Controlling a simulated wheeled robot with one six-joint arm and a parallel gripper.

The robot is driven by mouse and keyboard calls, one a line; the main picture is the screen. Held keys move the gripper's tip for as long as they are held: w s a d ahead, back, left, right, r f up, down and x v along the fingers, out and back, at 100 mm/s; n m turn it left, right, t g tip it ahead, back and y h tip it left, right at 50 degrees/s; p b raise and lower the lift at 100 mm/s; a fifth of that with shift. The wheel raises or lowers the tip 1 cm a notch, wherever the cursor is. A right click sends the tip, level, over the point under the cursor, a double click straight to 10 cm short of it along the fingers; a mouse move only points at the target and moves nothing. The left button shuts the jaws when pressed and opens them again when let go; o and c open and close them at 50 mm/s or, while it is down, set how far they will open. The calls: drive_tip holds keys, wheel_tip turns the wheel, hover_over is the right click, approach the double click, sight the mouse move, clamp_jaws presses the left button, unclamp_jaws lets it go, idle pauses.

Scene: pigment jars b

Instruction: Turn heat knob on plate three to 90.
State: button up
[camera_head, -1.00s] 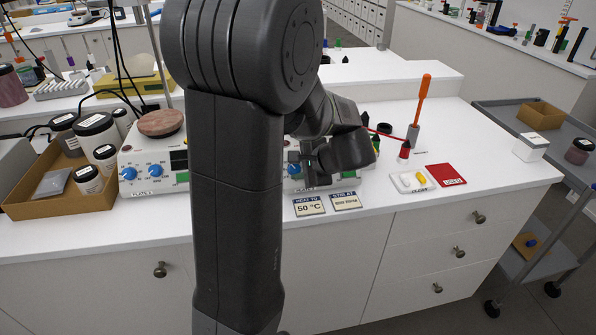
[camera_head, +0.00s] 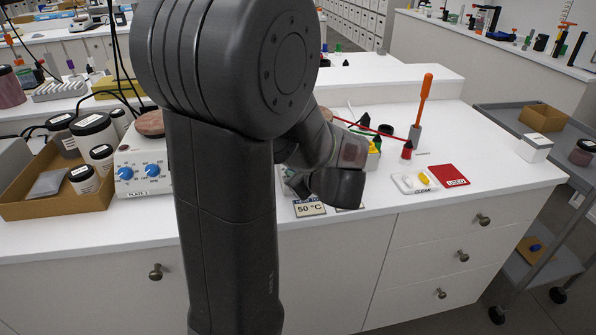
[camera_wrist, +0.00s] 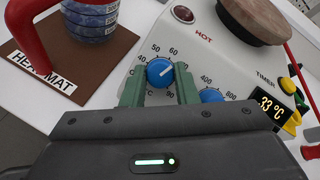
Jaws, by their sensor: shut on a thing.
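In the wrist view, my gripper (camera_wrist: 160,86) has its two green fingers closed on either side of a blue heat knob (camera_wrist: 159,71). The knob is on a light hotplate front, with 40, 50, 60 and 90 readable around it. Its white mark points to the upper right, past the 60; the number there is hidden by a finger. The hotplate's display (camera_wrist: 269,106) reads 33 °C. Its plate number is not visible.
Plate 1 (camera_head: 131,192) stands left of my arm. A 50 °C card (camera_head: 309,209) lies near the bench front.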

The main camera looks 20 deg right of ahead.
drive_tip(key=m+h, duration=0.2)
drive_tip(key=m, duration=0.3)
drive_tip(key=shift+a, duration=0.1)
drive_tip(key=m+h, duration=0.1)
drive_tip(key=m, duration=0.2)
drive_tip(key=m+h, duration=0.2)
drive_tip(key=m, duration=0.1)
drive_tip(key=shift+a+m, duration=0.2)
drive_tip(key=shift+m, duration=0.2)
drive_tip(key=m+g, duration=0.1)
drive_tip(key=m, duration=0.2)
drive_tip(key=m+g+h, duration=0.1)
drive_tip(key=m, duration=0.2)
drive_tip(key=shift+w+a+h, duration=0.1)
drive_tip(key=shift+h, duration=0.2)
drive_tip(key=shift+w+r+m+g+h+p, duration=0.1)
drive_tip(key=shift+m+g+h+p, duration=0.35)
drive_tip(key=shift+m, duration=1.05)
drive_tip(key=shift+m+g+h+p, duration=0.1)
drive_tip(key=shift+m+g, duration=0.55)
drive_tip(key=shift+m, duration=0.85)
drive_tip(key=o, duration=1)
